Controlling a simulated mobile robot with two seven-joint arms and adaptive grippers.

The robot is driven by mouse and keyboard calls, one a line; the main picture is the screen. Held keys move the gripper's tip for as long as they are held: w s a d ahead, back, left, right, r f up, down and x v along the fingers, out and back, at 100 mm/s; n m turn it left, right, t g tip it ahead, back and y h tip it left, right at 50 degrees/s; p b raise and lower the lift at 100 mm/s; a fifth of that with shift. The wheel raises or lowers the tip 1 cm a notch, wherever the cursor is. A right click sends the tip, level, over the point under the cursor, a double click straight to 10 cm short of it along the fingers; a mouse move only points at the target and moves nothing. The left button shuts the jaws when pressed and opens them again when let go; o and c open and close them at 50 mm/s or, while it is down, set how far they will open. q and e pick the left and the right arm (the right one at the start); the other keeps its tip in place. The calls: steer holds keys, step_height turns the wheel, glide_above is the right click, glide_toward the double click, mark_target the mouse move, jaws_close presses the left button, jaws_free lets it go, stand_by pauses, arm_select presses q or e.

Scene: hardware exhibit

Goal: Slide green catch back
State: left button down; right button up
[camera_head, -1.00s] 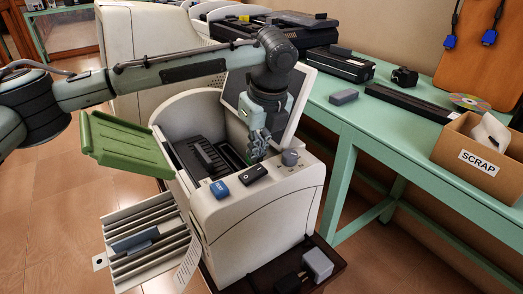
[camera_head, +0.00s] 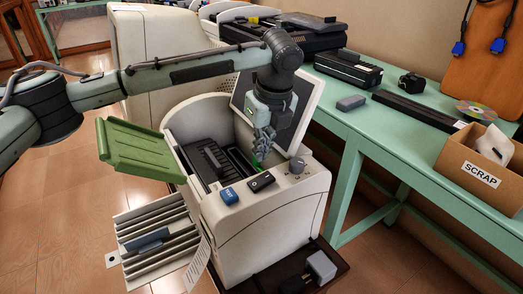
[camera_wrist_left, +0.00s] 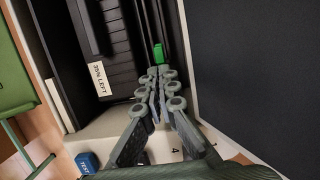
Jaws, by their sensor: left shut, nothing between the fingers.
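The green catch (camera_wrist_left: 158,52) is a small bright green block on a dark rail inside the open machine, in the left wrist view. In the head view only a bit of green (camera_head: 256,164) shows beside the fingers. My left gripper (camera_head: 260,160) points down into the machine's opening. In the left wrist view its shut fingertips (camera_wrist_left: 160,72) are at the catch's near end, with nothing held between them. I cannot tell whether they touch it. My right gripper is not in view.
The cream machine (camera_head: 262,222) has a green flap (camera_head: 135,147) open on the left and a dark-faced raised lid (camera_head: 303,112) behind my gripper. A blue button (camera_head: 229,196), black switch (camera_head: 262,181) and grey knob (camera_head: 297,166) line its front. A green table (camera_head: 400,135) stands right.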

arm_select(q)
steer(key=shift+s+d+r+p, duration=0.15)
steer(key=shift+r+p, duration=0.15)
steer(key=shift+r, duration=0.25)
steer(key=v, duration=0.7)
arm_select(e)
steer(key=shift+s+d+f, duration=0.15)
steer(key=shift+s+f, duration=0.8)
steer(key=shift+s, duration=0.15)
arm_select(q)
steer(key=shift+s, duration=0.15)
